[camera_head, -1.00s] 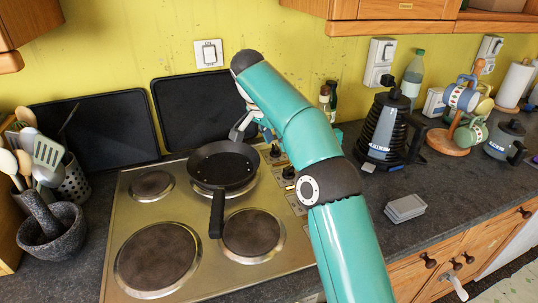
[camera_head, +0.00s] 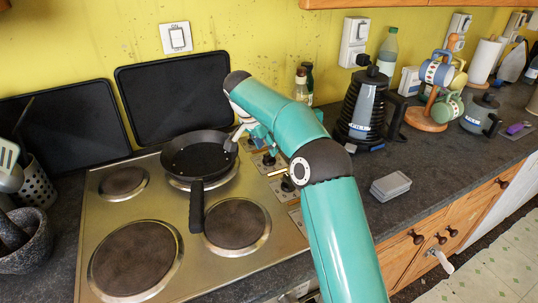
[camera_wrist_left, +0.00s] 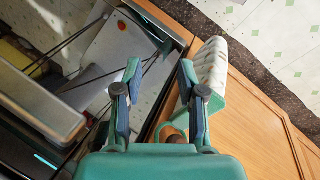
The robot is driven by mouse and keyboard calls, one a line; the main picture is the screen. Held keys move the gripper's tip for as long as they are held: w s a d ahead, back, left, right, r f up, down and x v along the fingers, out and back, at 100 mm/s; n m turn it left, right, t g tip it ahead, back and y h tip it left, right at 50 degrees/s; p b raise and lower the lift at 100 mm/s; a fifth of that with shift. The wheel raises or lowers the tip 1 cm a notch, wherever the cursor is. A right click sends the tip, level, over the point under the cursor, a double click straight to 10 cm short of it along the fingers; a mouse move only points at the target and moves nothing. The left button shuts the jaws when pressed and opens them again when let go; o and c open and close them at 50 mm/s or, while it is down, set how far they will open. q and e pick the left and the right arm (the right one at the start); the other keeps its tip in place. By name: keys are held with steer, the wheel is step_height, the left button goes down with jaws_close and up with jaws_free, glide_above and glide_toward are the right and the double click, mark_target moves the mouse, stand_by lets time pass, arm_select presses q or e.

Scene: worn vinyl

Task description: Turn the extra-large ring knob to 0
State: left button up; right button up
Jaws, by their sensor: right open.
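The hob's knobs run down the right side of its steel panel (camera_head: 130,190). One dark knob (camera_head: 268,160) shows just left of my right arm and another (camera_head: 287,185) sits nearer, partly behind the arm. Their markings are too small to read, and I cannot tell which is the extra-large ring's. My right gripper (camera_head: 238,137) is open at the right rim of the black frying pan (camera_head: 198,157), close to the far knobs; the arm partly hides it. My left gripper (camera_wrist_left: 157,78) is open and empty in the left wrist view, over the counter front.
The pan's handle (camera_head: 196,207) points to the front. A black kettle (camera_head: 362,112) and a grey box (camera_head: 390,186) stand right of the arm. A stone mortar (camera_head: 30,245) is at left.

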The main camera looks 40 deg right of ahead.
mark_target(268, 153)
steer(key=shift+x, duration=1.8)
jaws_close()
steer(key=shift+s+d, duration=0.1)
steer(key=shift+d, duration=0.15)
steer(key=shift+a, duration=0.2)
